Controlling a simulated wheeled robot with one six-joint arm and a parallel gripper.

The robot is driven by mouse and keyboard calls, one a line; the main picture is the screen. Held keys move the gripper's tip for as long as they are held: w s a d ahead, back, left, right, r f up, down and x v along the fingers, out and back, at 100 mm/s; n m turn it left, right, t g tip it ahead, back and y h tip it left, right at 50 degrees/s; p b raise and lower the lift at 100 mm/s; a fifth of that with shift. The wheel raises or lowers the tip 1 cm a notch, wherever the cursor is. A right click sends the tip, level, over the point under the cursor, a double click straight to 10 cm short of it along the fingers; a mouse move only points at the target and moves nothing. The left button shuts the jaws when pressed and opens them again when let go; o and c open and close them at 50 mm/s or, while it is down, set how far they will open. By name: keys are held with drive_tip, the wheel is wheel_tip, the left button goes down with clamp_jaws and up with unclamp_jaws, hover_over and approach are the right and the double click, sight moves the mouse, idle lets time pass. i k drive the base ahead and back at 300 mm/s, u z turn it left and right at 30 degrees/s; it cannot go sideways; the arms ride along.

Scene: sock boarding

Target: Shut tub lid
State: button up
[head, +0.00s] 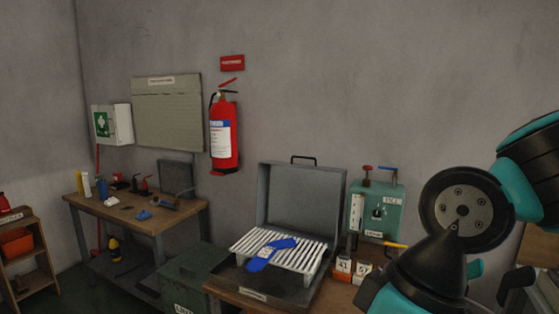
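A grey metal tub (252,284) stands on the wooden bench near the bottom centre of the head view. Its lid (302,197) is open and stands up at the back, with a dark handle on its top edge. A white slatted rack (306,257) lies across the tub. A blue sock-shaped piece (262,262) with a pale patch lies on the slats. My arm fills the right side, well right of the tub. My gripper's fingers cannot be made out in this view.
A dark green bin (190,277) stands left of the bench. A cluttered worktable (148,222) and a fire extinguisher (223,138) are farther back.

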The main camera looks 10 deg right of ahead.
sight(264, 169)
drive_tip(key=u, duration=0.2)
drive_tip(key=k, duration=0.35)
drive_tip(key=u, duration=1)
drive_tip(key=i, duration=2.25)
drive_tip(key=z, duration=1.5)
drive_tip(key=i, duration=0.85)
drive_tip(key=z, duration=0.95)
